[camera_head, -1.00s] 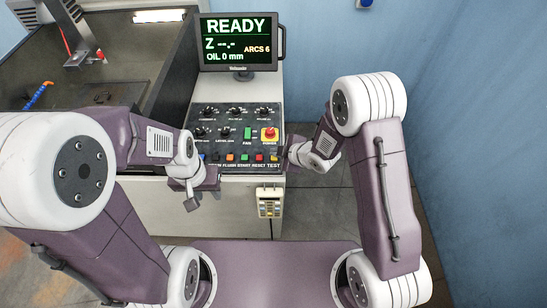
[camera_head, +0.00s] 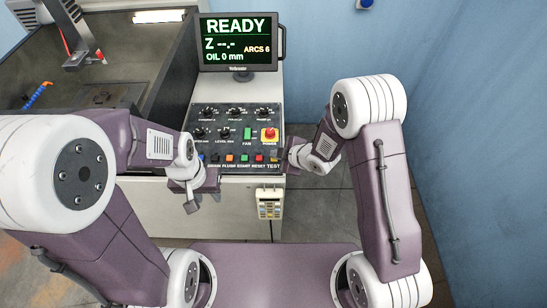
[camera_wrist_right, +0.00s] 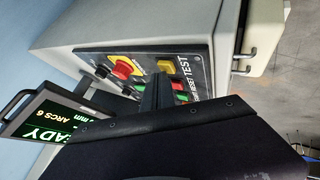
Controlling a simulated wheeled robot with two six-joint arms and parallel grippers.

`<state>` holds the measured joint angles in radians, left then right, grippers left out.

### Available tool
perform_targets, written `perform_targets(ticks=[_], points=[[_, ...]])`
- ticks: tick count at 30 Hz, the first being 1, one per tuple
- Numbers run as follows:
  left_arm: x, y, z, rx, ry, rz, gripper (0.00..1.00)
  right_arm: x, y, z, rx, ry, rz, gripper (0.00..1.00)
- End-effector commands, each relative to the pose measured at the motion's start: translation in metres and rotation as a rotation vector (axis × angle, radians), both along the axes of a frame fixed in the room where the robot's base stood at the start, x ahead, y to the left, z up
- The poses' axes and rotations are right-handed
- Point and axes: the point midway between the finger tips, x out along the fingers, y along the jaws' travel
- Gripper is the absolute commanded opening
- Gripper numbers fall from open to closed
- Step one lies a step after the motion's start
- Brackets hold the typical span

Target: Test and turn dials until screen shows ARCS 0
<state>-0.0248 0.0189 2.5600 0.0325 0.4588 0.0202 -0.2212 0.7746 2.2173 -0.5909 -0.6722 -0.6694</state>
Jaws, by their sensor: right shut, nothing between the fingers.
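The screen (camera_head: 237,42) reads READY, Z with dashes, OIL 0 mm and ARCS 6. Below it, the dark control panel (camera_head: 217,122) carries several black dials, among them one (camera_head: 224,133) in the lower row. The TEST button is yellow (camera_wrist_right: 166,66) in the right wrist view. My right gripper (camera_head: 281,161) is at the panel's right front corner, by the TEST label. It is shut and empty, its fingers (camera_wrist_right: 152,94) pointing at the panel; contact with a button cannot be told. My left gripper (camera_head: 193,207) hangs in front of the panel's left front edge; its jaw opening is unclear.
A red emergency knob (camera_head: 269,134) and a green FAN switch (camera_head: 247,133) stand on the panel. A handheld box (camera_head: 269,205) hangs on the cabinet front. A dark tank (camera_head: 120,55) is at the left. The floor to the right is free.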

Motion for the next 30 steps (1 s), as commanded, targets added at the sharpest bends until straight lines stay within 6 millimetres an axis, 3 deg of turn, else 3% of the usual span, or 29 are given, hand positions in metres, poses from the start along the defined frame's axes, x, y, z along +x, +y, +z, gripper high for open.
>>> perform_targets(ticks=[9, 18, 30], points=[[0.0, 0.0, -0.001, 0.0, 0.0, 0.0, 0.36, 0.0, 0.0, -0.001, 0.0, 0.0, 0.0, 0.0], [0.0, 0.0, 0.014, 0.0, 0.0, 0.0, 0.36, 0.0, 0.0, 0.017, 0.0, 0.0, 0.0, 0.0], [0.0, 0.0, 0.019, 0.0, 0.0, 0.0, 0.36, 0.0, 0.0, 0.024, 0.0, 0.0, 0.0, 0.0]])
